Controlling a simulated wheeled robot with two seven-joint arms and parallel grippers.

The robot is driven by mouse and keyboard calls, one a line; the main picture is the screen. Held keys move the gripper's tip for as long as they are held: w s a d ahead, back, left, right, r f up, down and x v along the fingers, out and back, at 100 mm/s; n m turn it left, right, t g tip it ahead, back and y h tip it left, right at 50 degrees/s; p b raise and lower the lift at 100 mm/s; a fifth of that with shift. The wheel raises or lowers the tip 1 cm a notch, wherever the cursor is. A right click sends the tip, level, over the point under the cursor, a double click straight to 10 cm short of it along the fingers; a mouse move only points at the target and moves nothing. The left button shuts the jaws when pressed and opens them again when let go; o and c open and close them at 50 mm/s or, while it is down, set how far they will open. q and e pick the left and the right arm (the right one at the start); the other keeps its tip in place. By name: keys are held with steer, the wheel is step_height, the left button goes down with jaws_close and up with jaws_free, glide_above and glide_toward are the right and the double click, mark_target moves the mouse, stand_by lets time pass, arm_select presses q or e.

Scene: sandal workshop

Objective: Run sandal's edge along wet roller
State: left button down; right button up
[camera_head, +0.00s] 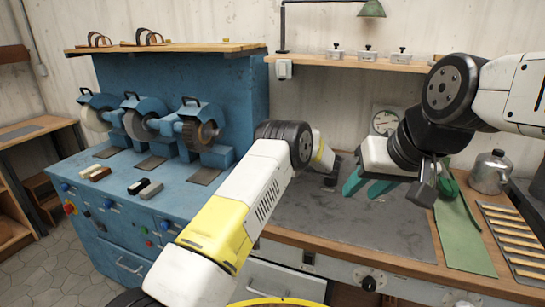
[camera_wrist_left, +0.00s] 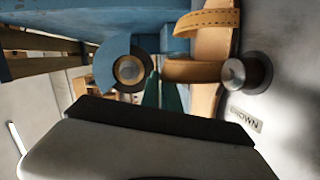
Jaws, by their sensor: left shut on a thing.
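A tan leather sandal (camera_wrist_left: 208,58) with stitched straps is close up in the left wrist view. My left gripper's teal fingers (camera_wrist_left: 163,90) are shut on it, though the contact is partly hidden behind the wrist housing. A round metal part (camera_wrist_left: 247,73), seemingly the roller, is right beside the sandal, next to a label reading BROWN (camera_wrist_left: 244,119). Whether edge and roller touch I cannot tell. In the head view my left arm hides its own gripper and the sandal. My right gripper (camera_head: 366,187) has its teal fingers spread, empty, above the dark work mat (camera_head: 360,228).
A blue machine (camera_head: 180,75) with several wheels stands at left, with sandals (camera_head: 149,38) on top. A shelf (camera_head: 310,60) holds small labelled pots. The mat's front is clear.

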arm_select(q)
steer(key=shift+s+d+f, duration=0.1)
steer(key=shift+s+d, duration=0.05)
steer(key=shift+d, duration=0.1)
stand_by(0.8)
steer(key=shift+w+d+r, duration=0.15)
steer(key=shift+w, duration=0.25)
steer(key=shift+w+d+r, duration=0.1)
steer(key=shift+w+d, duration=0.05)
steer(key=shift+w, duration=0.2)
steer(key=shift+d, duration=0.1)
steer(key=shift+w+d+y, duration=0.3)
steer(key=shift+w+d, duration=0.3)
stand_by(1.4)
steer(key=shift+w+d, duration=0.15)
steer(key=shift+w+d, duration=0.25)
steer(key=shift+w, duration=0.2)
